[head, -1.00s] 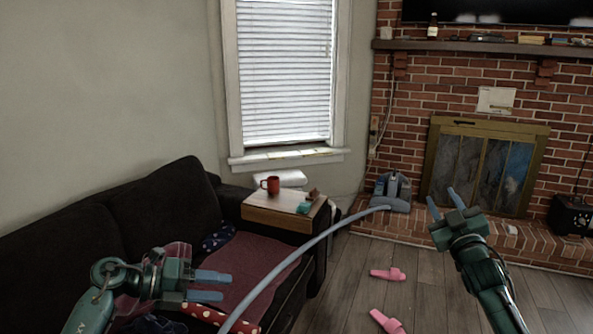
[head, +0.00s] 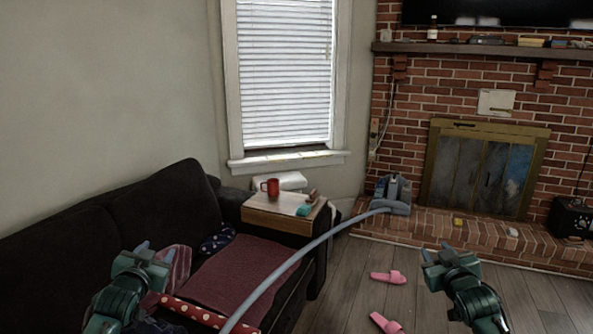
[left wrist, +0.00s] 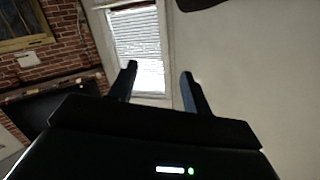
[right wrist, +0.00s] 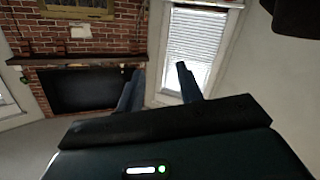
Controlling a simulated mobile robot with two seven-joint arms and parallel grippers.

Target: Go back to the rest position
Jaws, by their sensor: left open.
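My left gripper (head: 152,250) is in front of the dark sofa at the lower left, fingers pointing up and away. In the left wrist view its two fingers (left wrist: 158,80) stand apart with nothing between them. My right gripper (head: 437,251) is over the wooden floor at the lower right, right of the pink slippers in the picture. In the right wrist view its fingers (right wrist: 158,80) are apart and empty. Both grippers are at about the same height in the head view and touch nothing that I can see.
The dark sofa (head: 60,255) fills the left side. A wooden tray (head: 280,217) on its arm bears a red mug (head: 270,187). A grey hose (head: 290,262) arcs across the middle from a grey device on the brick hearth (head: 480,231). Pink slippers (head: 388,277) lie on the floor.

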